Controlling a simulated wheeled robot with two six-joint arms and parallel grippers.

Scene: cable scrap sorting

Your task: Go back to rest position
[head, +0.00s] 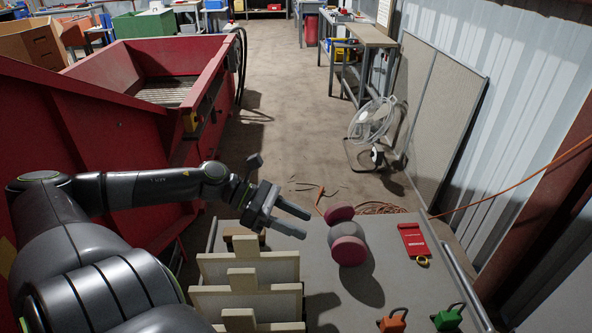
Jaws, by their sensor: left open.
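My left gripper (304,224) is open, with its two fingers apart and pointing right. It hangs above the left part of the grey table (392,286), and nothing shows between the fingers. My left arm reaches in from the left edge. My right gripper is not in the view. A rounded grey object with dark pink ends (348,251) is just right of my left fingertips, apart from them in the picture. Its height over the table is hard to tell.
Pale upright dividers (250,269) stand on the table below my left gripper. A red case (413,239), an orange padlock (393,320) and a green padlock (449,316) lie at the right. A large red hopper (120,115) is behind my arm. A fan (372,120) stands beyond the table.

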